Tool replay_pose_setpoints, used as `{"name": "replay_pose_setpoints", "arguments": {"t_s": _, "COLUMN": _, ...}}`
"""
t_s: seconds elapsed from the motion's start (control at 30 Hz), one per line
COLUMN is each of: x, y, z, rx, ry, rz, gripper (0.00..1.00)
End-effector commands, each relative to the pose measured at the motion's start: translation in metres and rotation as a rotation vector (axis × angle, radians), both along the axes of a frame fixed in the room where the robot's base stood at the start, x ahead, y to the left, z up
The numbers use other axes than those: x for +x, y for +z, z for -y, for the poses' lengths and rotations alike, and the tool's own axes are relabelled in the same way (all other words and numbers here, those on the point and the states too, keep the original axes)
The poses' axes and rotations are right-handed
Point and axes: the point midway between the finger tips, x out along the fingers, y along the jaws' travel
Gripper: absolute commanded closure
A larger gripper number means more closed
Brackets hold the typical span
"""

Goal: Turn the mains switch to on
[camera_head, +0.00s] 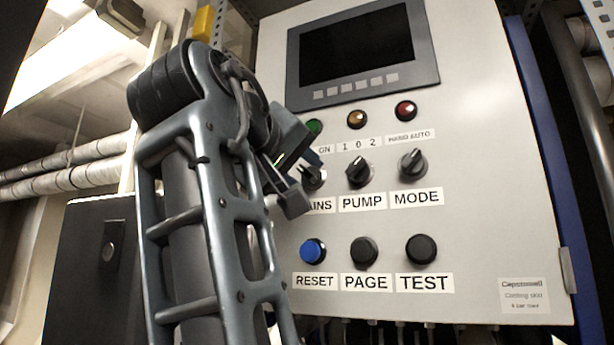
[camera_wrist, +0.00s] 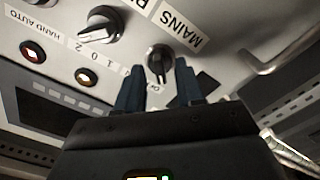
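The mains switch (camera_head: 315,175) is a black rotary knob on the grey panel, above the partly covered MAINS label (camera_head: 321,205). In the head view my gripper (camera_head: 305,178) covers part of it. In the wrist view, which is turned over, the mains switch (camera_wrist: 159,60) shows with its handle roughly upright in the picture. My gripper (camera_wrist: 159,82) is open, with one dark finger on each side of the knob's near end. I cannot tell whether either finger touches it. The position labels are partly hidden, so the setting is unclear.
The PUMP switch (camera_head: 360,172) and MODE switch (camera_head: 412,165) sit right of the mains switch. A green lamp (camera_head: 315,127) is above it, and the blue RESET button (camera_head: 313,250) is below. A dark screen (camera_head: 355,45) is at the panel's top.

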Motion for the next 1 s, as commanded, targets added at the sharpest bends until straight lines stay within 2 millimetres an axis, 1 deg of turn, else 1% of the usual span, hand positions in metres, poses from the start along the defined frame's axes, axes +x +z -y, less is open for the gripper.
{"name": "replay_pose_setpoints", "arguments": {"t_s": 0.27, "x": 0.0026, "y": -0.0006, "z": 0.0010, "rx": 0.000, "ry": 0.000, "rz": 0.000, "gripper": 0.63}}
{"name": "replay_pose_setpoints", "arguments": {"t_s": 0.37, "x": 0.0026, "y": -0.0006, "z": 0.0010, "rx": 0.000, "ry": 0.000, "rz": 0.000, "gripper": 0.70}}
{"name": "replay_pose_setpoints", "arguments": {"t_s": 0.67, "x": 0.0025, "y": -0.0006, "z": 0.0009, "rx": 0.000, "ry": 0.000, "rz": 0.000, "gripper": 0.99}}
{"name": "replay_pose_setpoints", "arguments": {"t_s": 1.0, "x": 0.0025, "y": -0.0008, "z": 0.0008, "rx": 0.004, "ry": 0.001, "rz": 0.001, "gripper": 1.00}}
